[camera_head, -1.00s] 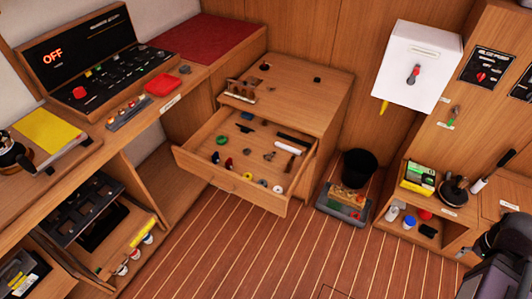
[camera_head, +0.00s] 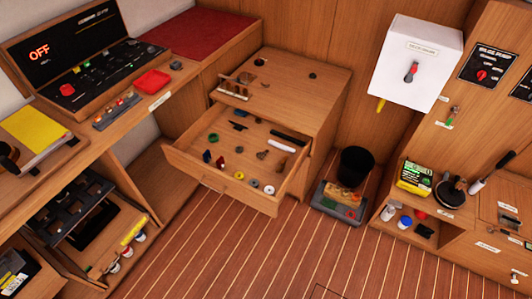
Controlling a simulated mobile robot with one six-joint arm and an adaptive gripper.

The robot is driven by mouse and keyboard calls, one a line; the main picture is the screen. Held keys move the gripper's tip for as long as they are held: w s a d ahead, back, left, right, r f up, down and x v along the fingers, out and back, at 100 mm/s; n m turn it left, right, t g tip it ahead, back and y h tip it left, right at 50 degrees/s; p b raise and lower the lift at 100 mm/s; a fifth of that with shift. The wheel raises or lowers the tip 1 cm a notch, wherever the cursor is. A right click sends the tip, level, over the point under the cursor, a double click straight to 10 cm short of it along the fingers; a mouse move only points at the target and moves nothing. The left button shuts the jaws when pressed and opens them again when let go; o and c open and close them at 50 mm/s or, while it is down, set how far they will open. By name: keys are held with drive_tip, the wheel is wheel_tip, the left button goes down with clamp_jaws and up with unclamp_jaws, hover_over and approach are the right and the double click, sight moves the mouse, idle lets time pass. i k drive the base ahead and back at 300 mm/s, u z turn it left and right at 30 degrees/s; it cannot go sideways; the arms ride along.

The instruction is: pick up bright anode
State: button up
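An open wooden drawer (camera_head: 222,182) in the cabinet holds several small parts. Near its front lie a white ring (camera_head: 269,190), a grey round piece (camera_head: 253,183) and a small yellow piece (camera_head: 239,176). A brownish metal piece (camera_head: 262,155) lies further back. I cannot tell at this size which part is the bright anode. A green ring (camera_head: 213,138), a dark blue piece (camera_head: 207,156) and a red piece (camera_head: 220,162) lie to the left. A white bar (camera_head: 282,146) and a black bar (camera_head: 288,137) lie at the back right. My gripper is not in view.
The cabinet top (camera_head: 295,85) carries a small wooden rack (camera_head: 235,88). A black bucket (camera_head: 356,165) and a grey tray (camera_head: 338,212) stand right of the drawer. An open shelf unit (camera_head: 440,230) stands at the right. The plank floor (camera_head: 250,255) before the drawer is clear.

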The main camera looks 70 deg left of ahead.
sight(238, 149)
drive_tip(key=z, duration=0.4)
drive_tip(key=k, duration=1.5)
drive_tip(key=u, duration=3.45)
drive_tip(key=i, duration=0.1)
drive_tip(key=z, duration=1.05)
